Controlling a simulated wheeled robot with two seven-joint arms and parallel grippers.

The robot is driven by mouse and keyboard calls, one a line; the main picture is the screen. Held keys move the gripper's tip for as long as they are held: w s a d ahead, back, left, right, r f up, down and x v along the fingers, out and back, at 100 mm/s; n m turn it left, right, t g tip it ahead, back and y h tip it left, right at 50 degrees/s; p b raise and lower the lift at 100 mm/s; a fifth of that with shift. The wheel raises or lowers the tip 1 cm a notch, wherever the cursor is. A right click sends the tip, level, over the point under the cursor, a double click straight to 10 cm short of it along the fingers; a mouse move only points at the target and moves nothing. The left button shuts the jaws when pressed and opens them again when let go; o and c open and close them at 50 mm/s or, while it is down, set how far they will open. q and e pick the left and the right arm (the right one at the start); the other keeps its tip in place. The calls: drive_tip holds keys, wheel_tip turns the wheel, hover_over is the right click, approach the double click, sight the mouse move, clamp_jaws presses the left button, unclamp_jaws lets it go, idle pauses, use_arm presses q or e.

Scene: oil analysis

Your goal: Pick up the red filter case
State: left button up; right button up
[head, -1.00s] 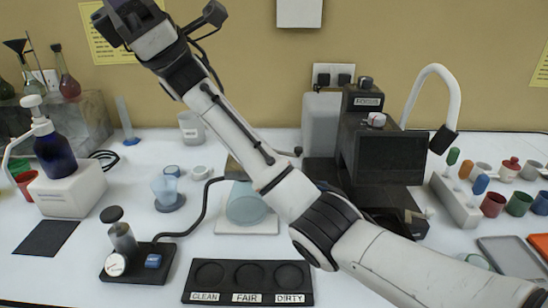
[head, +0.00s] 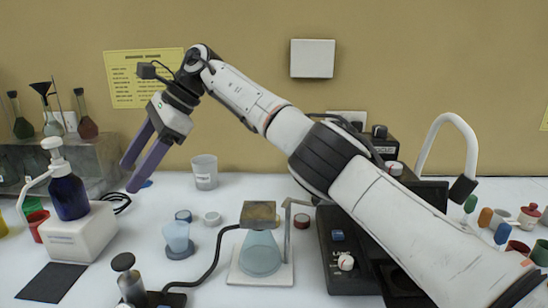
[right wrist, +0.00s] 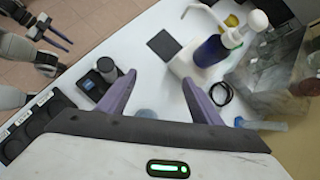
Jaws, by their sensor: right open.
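Several red things show in the head view, and I cannot tell which is the red filter case. A red cup (head: 36,226) stands at the left, partly hidden behind the white pump dispenser. My left gripper (right wrist: 69,45) appears open and empty at that view's upper left.
The white dispenser (head: 75,238) with a dark blue bottle stands at the left. A clear beaker (head: 204,172) and a flask stand (head: 260,213) are near the middle. My right arm crosses over the microscope. A black mat (head: 50,284) lies at front left.

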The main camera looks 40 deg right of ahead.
drive_tip(key=d+f+m+g+h, duration=0.1)
drive_tip(key=d+f+m+h, duration=0.1)
drive_tip(key=d+f+h, duration=0.8)
drive_tip(key=m+g+h, duration=0.1)
drive_tip(key=g+h, duration=0.2)
drive_tip(key=h, duration=0.1)
approach(302, 218)
drive_tip(key=shift+w+d+f+p, duration=0.15)
drive_tip(key=shift+d+f+p, duration=0.35)
drive_tip(key=shift+d+f, duration=0.35)
drive_tip(key=shift+s+a+p+x, duration=0.15)
drive_tip(key=shift+p+x, duration=0.1)
drive_tip(key=shift+x, duration=1.2)
drive_tip(key=shift+s+a+p+x, duration=0.1)
drive_tip(key=shift+p+x, duration=0.15)
drive_tip(key=shift+x, duration=1.25)
use_arm(q)
wheel_tip(302, 218, up, 2)
drive_tip(key=shift+w+a+r, duration=0.15)
use_arm(e)
drive_tip(key=c, duration=1.1)
